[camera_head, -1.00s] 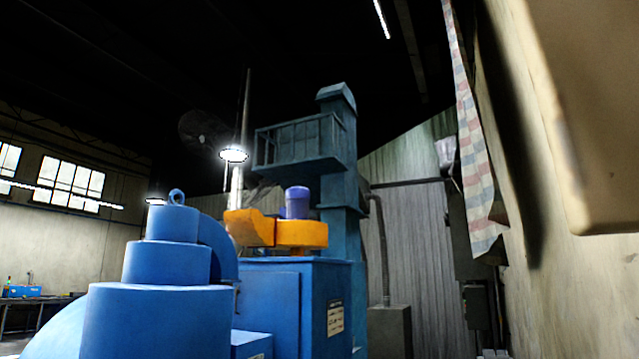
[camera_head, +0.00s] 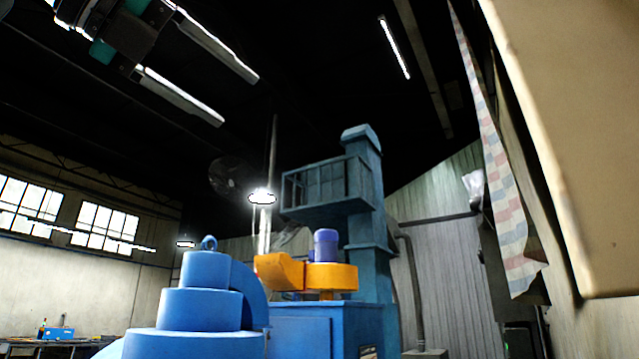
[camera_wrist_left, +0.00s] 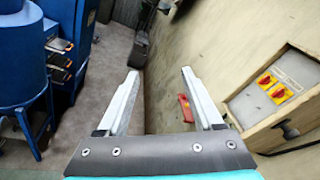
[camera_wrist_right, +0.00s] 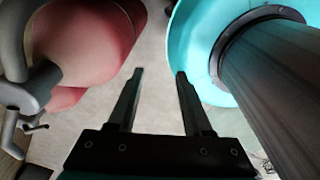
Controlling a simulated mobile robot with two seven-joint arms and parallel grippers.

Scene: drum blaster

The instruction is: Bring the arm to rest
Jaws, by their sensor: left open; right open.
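My left gripper (camera_head: 240,100) shows at the top left of the head view, raised high against the dark ceiling. Its two pale fingers are apart with nothing between them. In the left wrist view the open fingers (camera_wrist_left: 160,72) point along a beige wall. My right gripper (camera_wrist_right: 160,72) shows only in the right wrist view, with dark fingers spread and empty above a pale floor. The switch box (camera_wrist_left: 278,88) with red and yellow switches is on the right of the left wrist view, apart from the fingers.
The blue machine (camera_head: 205,310) stands ahead, with an orange part (camera_head: 325,276) and a tall blue tower (camera_head: 366,200) behind. A beige surface (camera_head: 590,130) fills the right side. A red rounded object (camera_wrist_right: 85,40) is left of my right gripper.

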